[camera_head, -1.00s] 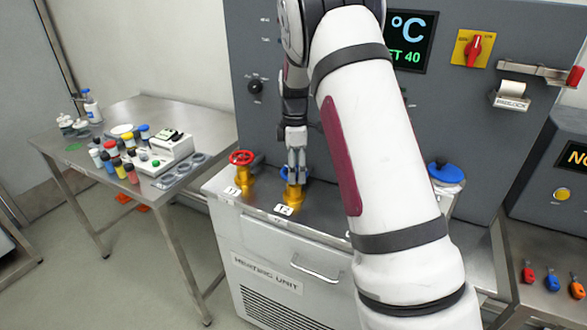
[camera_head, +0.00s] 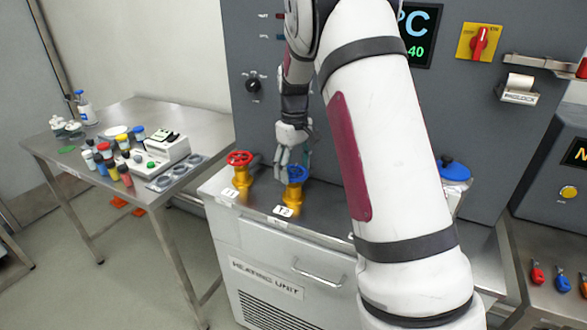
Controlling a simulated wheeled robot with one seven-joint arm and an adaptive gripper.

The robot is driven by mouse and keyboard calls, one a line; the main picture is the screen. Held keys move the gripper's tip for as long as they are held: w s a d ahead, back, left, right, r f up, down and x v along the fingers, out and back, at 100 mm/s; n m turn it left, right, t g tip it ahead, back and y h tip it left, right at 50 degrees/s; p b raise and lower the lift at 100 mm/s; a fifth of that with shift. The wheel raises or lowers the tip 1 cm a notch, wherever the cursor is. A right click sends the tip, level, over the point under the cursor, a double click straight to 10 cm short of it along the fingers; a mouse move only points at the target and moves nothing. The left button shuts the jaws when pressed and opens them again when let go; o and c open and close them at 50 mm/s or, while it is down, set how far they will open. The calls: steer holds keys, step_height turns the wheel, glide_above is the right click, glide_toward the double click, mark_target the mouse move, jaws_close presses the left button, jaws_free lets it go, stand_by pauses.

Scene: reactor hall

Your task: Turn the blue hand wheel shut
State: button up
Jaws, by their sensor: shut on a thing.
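The blue hand wheel (camera_head: 297,172) sits on a yellow valve body (camera_head: 291,194) on top of the heating unit, behind a small label. My gripper (camera_head: 290,160) reaches down at the wheel from behind and is shut on its rim. The fingers partly cover the far and left side of the wheel. How far the wheel is turned cannot be told.
A red hand wheel (camera_head: 239,158) on a similar yellow valve stands close to the left. The grey panel (camera_head: 262,125) rises behind. A steel table (camera_head: 130,190) with bottles and a white device stands at left. A blue-lidded container (camera_head: 453,170) stands right of my arm.

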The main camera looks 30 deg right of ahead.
steer(key=m, duration=0.4)
steer(key=shift+m+b, duration=0.3)
steer(key=m, duration=1)
steer(key=shift+b, duration=0.3)
steer(key=m, duration=0.4)
steer(key=shift+a+m, duration=0.1)
steer(key=shift+m, duration=0.2)
steer(key=m, duration=0.5)
steer(key=shift+w, duration=0.1)
steer(key=m, duration=0.4)
steer(key=shift+m+p, duration=0.35)
steer(key=shift+m, duration=0.05)
steer(key=m, duration=0.4)
steer(key=shift+m, duration=0.3)
steer(key=m, duration=0.4)
steer(key=shift+m, duration=0.3)
